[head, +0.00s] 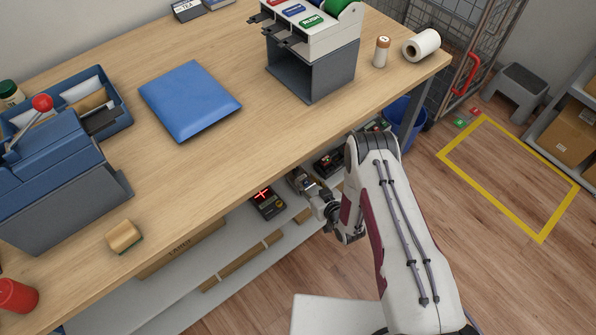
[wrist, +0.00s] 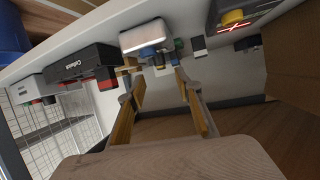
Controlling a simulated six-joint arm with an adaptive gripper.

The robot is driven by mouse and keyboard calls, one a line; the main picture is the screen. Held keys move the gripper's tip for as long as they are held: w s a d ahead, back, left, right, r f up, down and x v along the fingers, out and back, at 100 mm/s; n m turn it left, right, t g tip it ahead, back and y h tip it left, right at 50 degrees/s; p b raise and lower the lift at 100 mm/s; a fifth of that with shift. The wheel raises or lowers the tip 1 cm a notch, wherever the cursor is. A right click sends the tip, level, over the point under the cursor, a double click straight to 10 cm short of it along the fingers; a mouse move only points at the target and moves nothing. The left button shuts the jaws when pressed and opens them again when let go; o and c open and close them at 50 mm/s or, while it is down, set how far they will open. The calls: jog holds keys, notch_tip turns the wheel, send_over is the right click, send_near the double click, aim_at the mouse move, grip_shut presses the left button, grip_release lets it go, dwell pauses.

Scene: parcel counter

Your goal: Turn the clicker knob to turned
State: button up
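My gripper (head: 304,181) is under the counter's front edge in the head view, over the lower shelf. In the wrist view its two tan-padded fingers (wrist: 157,84) stand wide apart with nothing held between them. A white device (wrist: 146,37) lies just beyond the fingertips. No contact with the fingers is visible.
A black device with red parts (wrist: 82,66) and a smaller white one (wrist: 28,89) are left in the wrist view. A device with a red-lit cross (head: 264,201) is left of my gripper in the head view.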

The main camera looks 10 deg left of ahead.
aim_at(297, 170)
jog(key=shift+w+f, duration=0.1)
jog(key=shift+x, duration=3.75)
grip_shut()
